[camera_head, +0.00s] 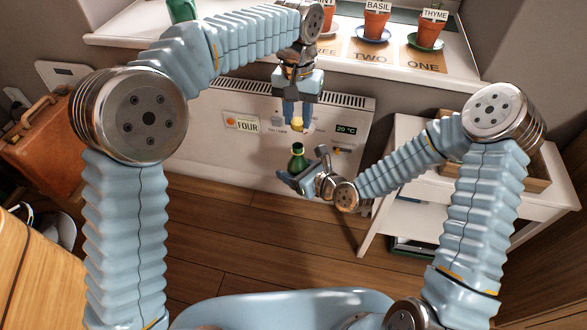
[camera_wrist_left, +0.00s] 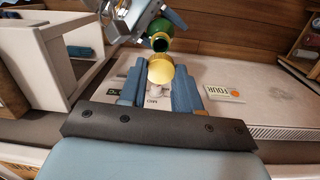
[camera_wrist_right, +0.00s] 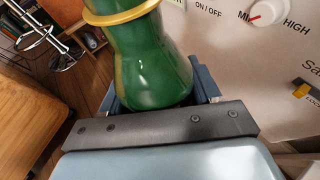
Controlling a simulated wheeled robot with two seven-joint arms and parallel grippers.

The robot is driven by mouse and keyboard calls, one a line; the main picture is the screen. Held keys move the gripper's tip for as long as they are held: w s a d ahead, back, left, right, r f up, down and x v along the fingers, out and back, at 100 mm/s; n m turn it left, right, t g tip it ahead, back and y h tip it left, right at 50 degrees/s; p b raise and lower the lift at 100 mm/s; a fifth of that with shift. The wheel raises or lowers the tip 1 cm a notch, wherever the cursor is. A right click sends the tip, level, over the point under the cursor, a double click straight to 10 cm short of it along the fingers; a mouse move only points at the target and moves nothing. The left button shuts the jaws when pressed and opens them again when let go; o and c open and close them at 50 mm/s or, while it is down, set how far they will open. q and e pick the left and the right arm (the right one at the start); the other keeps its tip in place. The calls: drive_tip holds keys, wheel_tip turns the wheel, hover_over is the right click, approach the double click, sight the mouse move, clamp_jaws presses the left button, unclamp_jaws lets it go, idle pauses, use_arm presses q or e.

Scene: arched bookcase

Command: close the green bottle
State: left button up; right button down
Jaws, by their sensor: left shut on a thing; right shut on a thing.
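The green bottle (camera_head: 297,158) is upright in my right gripper (camera_head: 300,175), which is shut on its body in front of the white heater. In the right wrist view the bottle (camera_wrist_right: 150,65) fills the space between the fingers and shows a gold ring. My left gripper (camera_head: 294,118) is shut on a gold cap (camera_head: 297,124) and holds it above the bottle's mouth, with a gap between them. In the left wrist view the cap (camera_wrist_left: 160,69) sits between the fingertips, and the open dark mouth of the bottle (camera_wrist_left: 160,42) shows beyond it.
The white heater (camera_head: 220,145) with a FOUR label stands behind both grippers. A shelf above it holds several potted plants (camera_head: 374,22) and another green object (camera_head: 182,10). A white side table (camera_head: 410,215) is at the right, a brown suitcase (camera_head: 35,145) at the left.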

sight(298, 166)
use_arm(q)
drive_tip(key=shift+s+f, duration=0.1)
drive_tip(key=shift+f, duration=1.9)
drive_tip(key=shift+s+f, duration=0.1)
drive_tip(key=shift+f, duration=0.75)
drive_tip(key=shift+f, duration=0.55)
